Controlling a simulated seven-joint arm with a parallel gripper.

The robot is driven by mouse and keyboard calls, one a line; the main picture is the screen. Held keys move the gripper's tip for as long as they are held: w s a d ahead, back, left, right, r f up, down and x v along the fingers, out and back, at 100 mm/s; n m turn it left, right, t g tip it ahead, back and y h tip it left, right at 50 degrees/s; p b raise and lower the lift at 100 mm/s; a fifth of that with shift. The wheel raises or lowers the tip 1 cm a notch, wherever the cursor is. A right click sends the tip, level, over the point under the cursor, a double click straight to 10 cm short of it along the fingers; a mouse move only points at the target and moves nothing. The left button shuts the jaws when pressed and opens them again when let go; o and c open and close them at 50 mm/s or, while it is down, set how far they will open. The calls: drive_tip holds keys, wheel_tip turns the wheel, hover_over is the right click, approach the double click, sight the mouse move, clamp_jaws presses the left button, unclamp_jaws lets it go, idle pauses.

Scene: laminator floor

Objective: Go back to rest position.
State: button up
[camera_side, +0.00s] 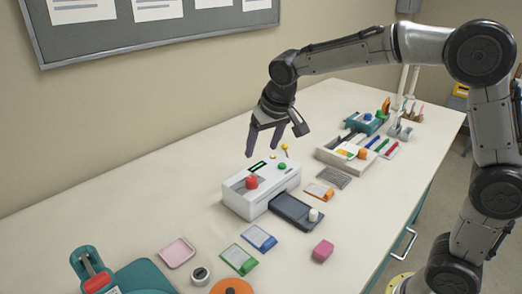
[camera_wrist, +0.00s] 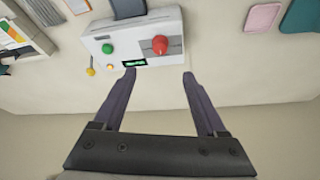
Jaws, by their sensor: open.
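My gripper (camera_side: 276,138) is open and empty above the back edge of the white laminator (camera_side: 262,188). In the wrist view its two fingers (camera_wrist: 159,73) are spread apart, with the laminator (camera_wrist: 135,38) beyond the tips. The laminator has a red knob (camera_side: 252,182), a green knob (camera_side: 282,166) and a small lit green display (camera_side: 257,167). A dark tray (camera_side: 294,210) sticks out of its front. A yellow-tipped lever (camera_side: 285,147) stands behind it.
Green (camera_side: 238,259), blue (camera_side: 259,238) and orange (camera_side: 319,190) cards lie around the laminator. A pink block (camera_side: 323,250), a pink tray (camera_side: 177,252) and a teal device (camera_side: 135,278) are nearer. An organizer (camera_side: 342,156) stands to the right. The table's back left is clear.

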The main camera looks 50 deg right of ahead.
drive_tip(key=s+d+r+t, duration=0.1)
drive_tip(key=s+r, duration=0.3)
drive_tip(key=s, duration=0.4)
drive_tip(key=s+d+r+t, duration=0.1)
drive_tip(key=s+r+t, duration=0.1)
drive_tip(key=s+r, duration=0.35)
drive_tip(key=s+f+n, duration=0.1)
drive_tip(key=s+f, duration=0.3)
drive_tip(key=s, duration=0.3)
drive_tip(key=s+f+n+g+y, duration=0.1)
drive_tip(key=s+f+n, duration=0.1)
drive_tip(key=s+f, duration=0.3)
drive_tip(key=s, duration=0.3)
drive_tip(key=shift+a+f+g, duration=0.3)
drive_tip(key=shift+a, duration=0.05)
